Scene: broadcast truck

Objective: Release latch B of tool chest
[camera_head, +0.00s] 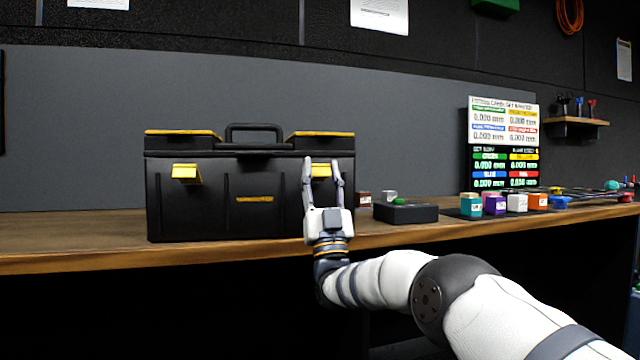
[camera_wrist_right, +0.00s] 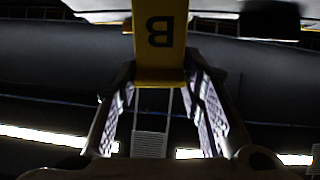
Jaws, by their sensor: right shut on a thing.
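The black tool chest (camera_head: 225,210) with yellow trim and a top handle stands on the wooden bench, its lid down. A yellow latch (camera_head: 186,173) on its left front sticks out a little from the face. Latch B (camera_head: 321,170) is the yellow one on the right front. In the right wrist view latch B (camera_wrist_right: 160,40) shows its letter upside down, with its lower end between my fingers. My right gripper (camera_head: 322,170) is shut on latch B, one finger at each side. My left gripper is not in view.
Right of the chest on the wooden bench (camera_head: 100,255) are a dark box (camera_head: 405,213) and several small coloured blocks, among them a teal one (camera_head: 471,205). A display panel (camera_head: 503,143) stands behind them. The bench left of the chest is clear.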

